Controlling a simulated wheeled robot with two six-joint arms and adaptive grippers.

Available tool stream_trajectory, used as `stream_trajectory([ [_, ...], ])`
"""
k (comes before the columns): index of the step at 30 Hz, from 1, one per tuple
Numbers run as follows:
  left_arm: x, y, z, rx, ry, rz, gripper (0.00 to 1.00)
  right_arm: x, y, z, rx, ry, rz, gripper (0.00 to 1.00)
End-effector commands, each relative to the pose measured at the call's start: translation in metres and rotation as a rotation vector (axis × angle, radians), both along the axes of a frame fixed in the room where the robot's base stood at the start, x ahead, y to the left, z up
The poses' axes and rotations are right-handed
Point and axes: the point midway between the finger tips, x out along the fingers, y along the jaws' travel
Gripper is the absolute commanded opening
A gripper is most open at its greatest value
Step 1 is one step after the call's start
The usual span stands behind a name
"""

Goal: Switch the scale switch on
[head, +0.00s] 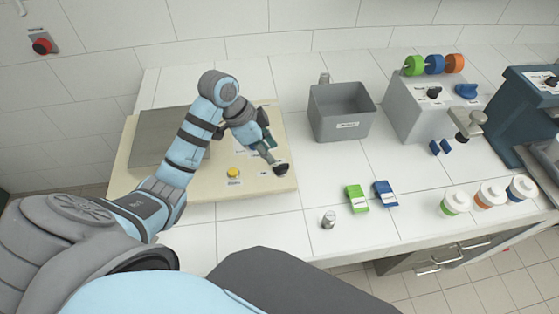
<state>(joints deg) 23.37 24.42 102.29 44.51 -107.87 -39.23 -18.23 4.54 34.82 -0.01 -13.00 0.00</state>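The scale (208,192) is a wide beige base with a grey metal plate (150,137) on its left part. A yellow round button (233,172) sits near its front edge. To the right of it is a black switch (281,169) with a small label beside it. My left gripper (271,158) points down at the switch from the upper left, its tips right by it. I cannot tell whether they touch it or how far apart the fingers are. The switch's position is too small to read. My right gripper is not in view.
A grey bin (342,125) stands right of the scale. A grey dispenser (418,115) with coloured knobs stands farther right. Green (356,198) and blue (385,194) packs, a small metal piece (328,219) and several lidded cups (490,195) stand toward the front. A red button (42,46) is on the wall.

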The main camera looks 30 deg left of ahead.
Motion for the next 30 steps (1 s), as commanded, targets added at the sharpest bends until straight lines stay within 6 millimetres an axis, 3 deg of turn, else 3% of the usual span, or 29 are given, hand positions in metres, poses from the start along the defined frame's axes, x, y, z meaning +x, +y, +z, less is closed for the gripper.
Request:
stream_trajectory([
  [3,0.008,-0.012,-0.033,-0.004,0.003,-0.001,0.3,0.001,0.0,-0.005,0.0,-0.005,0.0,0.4],
  [9,0.016,-0.022,-0.065,-0.001,0.001,-0.002,0.3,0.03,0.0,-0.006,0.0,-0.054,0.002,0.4],
  [18,0.018,-0.023,-0.07,0.003,0.0,-0.001,0.3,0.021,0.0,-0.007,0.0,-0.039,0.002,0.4],
  [24,0.017,-0.022,-0.069,0.001,0.0,0.0,0.0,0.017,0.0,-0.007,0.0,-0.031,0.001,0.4],
  [30,0.017,-0.022,-0.069,0.002,0.0,-0.001,0.0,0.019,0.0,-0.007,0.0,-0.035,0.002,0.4],
])
